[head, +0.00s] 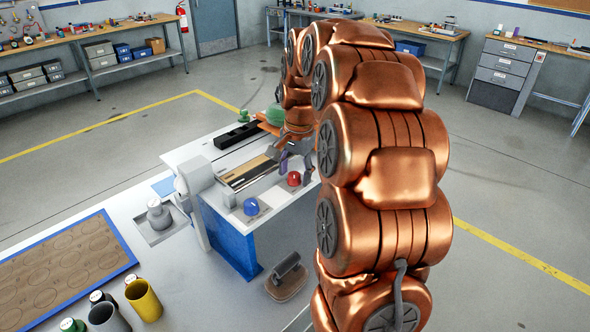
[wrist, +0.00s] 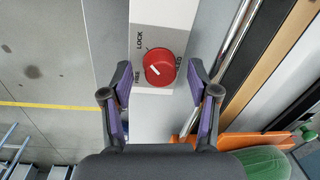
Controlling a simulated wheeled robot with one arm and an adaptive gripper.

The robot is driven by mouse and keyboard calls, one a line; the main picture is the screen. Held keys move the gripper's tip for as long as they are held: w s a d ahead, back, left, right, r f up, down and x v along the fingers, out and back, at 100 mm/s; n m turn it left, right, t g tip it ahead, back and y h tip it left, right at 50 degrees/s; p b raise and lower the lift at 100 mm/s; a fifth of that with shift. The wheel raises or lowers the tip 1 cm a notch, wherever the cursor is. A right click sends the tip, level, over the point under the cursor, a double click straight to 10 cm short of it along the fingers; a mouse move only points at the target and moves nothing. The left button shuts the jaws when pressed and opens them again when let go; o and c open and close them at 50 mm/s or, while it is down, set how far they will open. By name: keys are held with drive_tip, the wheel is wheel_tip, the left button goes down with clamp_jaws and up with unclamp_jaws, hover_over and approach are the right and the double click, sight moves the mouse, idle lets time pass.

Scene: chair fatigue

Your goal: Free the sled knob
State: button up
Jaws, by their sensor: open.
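A round red knob (wrist: 165,60) sits on a white plate (wrist: 170,18) in the wrist view. The knob's white pointer line slants toward the upper left. My gripper (wrist: 161,74) is open, with one purple-padded finger on each side of the knob in that view and gaps between. I cannot tell how far above it the fingertips are. In the head view the red knob (head: 294,179) shows at the bench's near right, just below my gripper (head: 291,157).
A blue knob (head: 251,207) sits on the same bench, to the left. A slotted rail (head: 247,172) and a black tray (head: 236,136) lie behind. A green dome (head: 278,114) stands at the back.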

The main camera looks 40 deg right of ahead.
drive_tip(key=shift+c, duration=0.3)
clamp_jaws()
drive_tip(key=shift+f, duration=0.1)
